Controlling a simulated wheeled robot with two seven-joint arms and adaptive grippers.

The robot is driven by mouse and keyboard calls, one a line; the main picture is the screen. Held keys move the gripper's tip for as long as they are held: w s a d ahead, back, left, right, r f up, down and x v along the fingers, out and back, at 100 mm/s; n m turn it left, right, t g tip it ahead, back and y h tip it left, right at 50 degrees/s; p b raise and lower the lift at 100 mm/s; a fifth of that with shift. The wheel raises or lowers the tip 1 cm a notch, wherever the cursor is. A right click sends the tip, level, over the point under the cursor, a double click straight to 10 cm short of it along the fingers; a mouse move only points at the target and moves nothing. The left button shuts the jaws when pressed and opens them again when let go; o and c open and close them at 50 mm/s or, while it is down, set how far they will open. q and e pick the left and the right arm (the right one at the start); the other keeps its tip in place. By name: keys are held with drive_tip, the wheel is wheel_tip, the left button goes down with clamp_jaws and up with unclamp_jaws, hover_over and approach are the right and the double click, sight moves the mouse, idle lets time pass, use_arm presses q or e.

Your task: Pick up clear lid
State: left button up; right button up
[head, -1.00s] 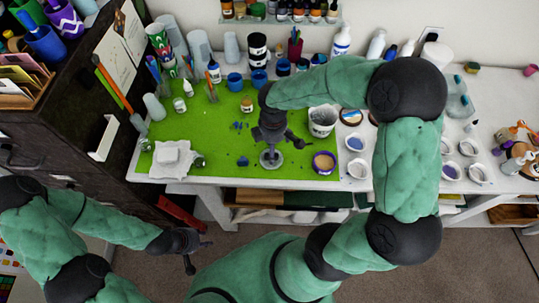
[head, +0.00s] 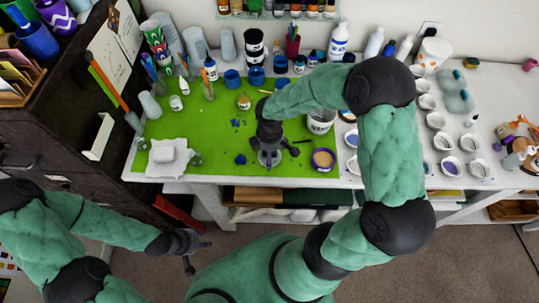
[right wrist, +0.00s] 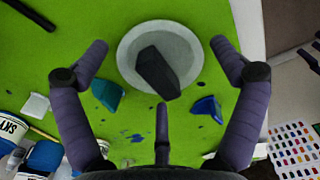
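The clear lid (right wrist: 133,58) is a round, see-through disc with a dark block-like knob (right wrist: 157,72) in its middle. It lies on the green mat near the table's front edge. In the head view the lid (head: 267,158) is partly hidden under my right gripper (head: 270,155). In the right wrist view my right gripper (right wrist: 160,75) has its dark fingers spread, with the lid between and beyond the fingertips. I cannot tell whether any finger touches it. My left gripper (head: 195,250) is empty, low in front of the table, fingers apart.
A purple-rimmed tub (head: 323,159) stands right of the lid. A dark blue piece (right wrist: 208,108) and a teal piece (right wrist: 107,94) lie close to it. A white cloth (head: 168,155) lies at the left. Several small cups (head: 451,166) line the right.

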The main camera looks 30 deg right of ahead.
drive_tip(key=c, duration=0.7)
drive_tip(key=shift+s, duration=0.15)
drive_tip(key=shift+c, duration=1.3)
drive_tip(key=shift+a, duration=0.1)
drive_tip(key=shift+c, duration=0.4)
